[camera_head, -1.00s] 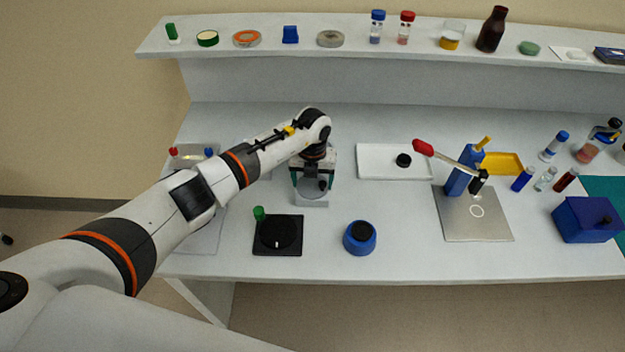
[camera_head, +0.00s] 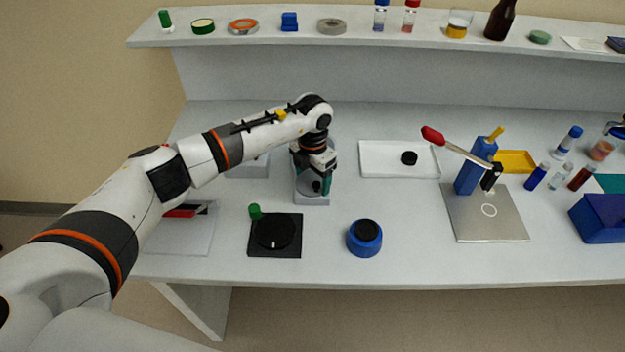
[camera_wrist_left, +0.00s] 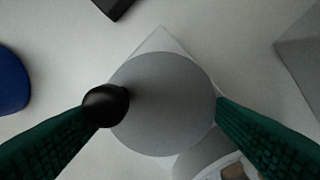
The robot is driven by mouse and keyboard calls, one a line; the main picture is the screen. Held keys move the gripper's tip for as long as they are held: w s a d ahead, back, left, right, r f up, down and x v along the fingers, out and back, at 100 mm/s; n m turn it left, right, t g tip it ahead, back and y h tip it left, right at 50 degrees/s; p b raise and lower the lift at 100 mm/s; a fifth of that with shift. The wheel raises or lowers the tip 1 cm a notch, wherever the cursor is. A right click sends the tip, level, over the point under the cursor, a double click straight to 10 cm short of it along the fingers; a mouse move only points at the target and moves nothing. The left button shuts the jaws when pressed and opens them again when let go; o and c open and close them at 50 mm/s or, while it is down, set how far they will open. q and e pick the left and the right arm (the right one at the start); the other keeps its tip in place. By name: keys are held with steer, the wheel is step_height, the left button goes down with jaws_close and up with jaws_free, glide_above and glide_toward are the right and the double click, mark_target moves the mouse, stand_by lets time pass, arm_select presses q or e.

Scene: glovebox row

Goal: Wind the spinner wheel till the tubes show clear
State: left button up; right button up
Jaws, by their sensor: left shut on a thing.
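The spinner wheel is a grey disc (camera_wrist_left: 165,105) with a black knob (camera_wrist_left: 105,104) near its edge. It sits on a pale stand (camera_head: 312,199) left of the table's middle. In the head view my gripper partly covers it. My left gripper (camera_head: 312,181) points down over the wheel. In the left wrist view its green fingers (camera_wrist_left: 162,107) are on opposite sides of the disc, shut on it, with the knob at the left fingertip. I cannot make out any tubes in the wheel. My right gripper is not in view.
A black plate with a dial (camera_head: 275,246) and a blue pot (camera_head: 364,240) stand in front. A white tray (camera_head: 385,168) and a red-handled press (camera_head: 470,178) are to the right. A shelf (camera_head: 360,32) with several jars and vials runs behind. Table room is free around the pot.

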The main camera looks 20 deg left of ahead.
mark_target(312, 181)
arm_select(q)
steer(key=shift+r+m, duration=0.1)
steer(key=shift+m, duration=0.2)
steer(key=o, duration=1)
step_height(312, 181, up, 12)
steer(key=b, duration=0.3)
